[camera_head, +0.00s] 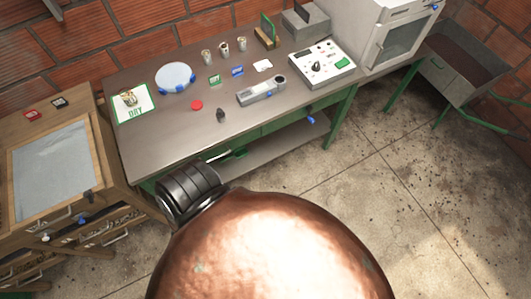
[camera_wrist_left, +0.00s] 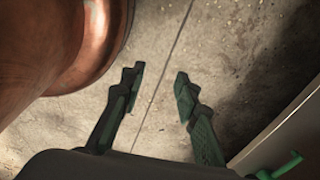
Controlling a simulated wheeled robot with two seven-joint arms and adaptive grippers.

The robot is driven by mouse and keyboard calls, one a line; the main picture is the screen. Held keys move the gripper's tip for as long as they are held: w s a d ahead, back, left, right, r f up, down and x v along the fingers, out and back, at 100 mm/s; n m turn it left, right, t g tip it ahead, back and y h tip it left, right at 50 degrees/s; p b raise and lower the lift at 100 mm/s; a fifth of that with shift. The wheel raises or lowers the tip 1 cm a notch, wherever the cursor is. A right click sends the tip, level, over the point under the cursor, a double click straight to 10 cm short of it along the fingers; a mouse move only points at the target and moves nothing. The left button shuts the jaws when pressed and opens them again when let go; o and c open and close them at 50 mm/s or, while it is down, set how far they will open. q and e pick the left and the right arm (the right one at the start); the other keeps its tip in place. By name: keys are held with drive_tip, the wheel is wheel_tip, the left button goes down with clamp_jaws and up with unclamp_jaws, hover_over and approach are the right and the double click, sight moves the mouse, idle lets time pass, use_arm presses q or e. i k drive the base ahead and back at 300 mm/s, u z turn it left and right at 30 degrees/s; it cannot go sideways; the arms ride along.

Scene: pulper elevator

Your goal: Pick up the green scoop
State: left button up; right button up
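I cannot pick out the green scoop for sure. A small green piece (camera_head: 240,152) shows at the workbench's front edge, just beyond my left gripper (camera_head: 222,157); its shape is too small to tell. A bright green hooked piece (camera_wrist_left: 284,166) shows at the lower right of the left wrist view, right of the fingers. My left gripper (camera_wrist_left: 157,82) has its dark green fingers apart with nothing between them, over the concrete floor. My right gripper is in neither view.
The grey workbench (camera_head: 165,130) holds cups, a round dish (camera_head: 175,78), a grey meter (camera_head: 260,91) and a control panel (camera_head: 322,64). A wooden drawer cabinet (camera_head: 101,160) stands at left, a white oven (camera_head: 395,42) at the back right.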

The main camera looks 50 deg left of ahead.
sight(242, 151)
drive_tip(key=z, duration=0.15)
drive_tip(key=k, duration=1.25)
drive_tip(key=u, duration=2.1)
drive_tip(key=i, duration=0.5)
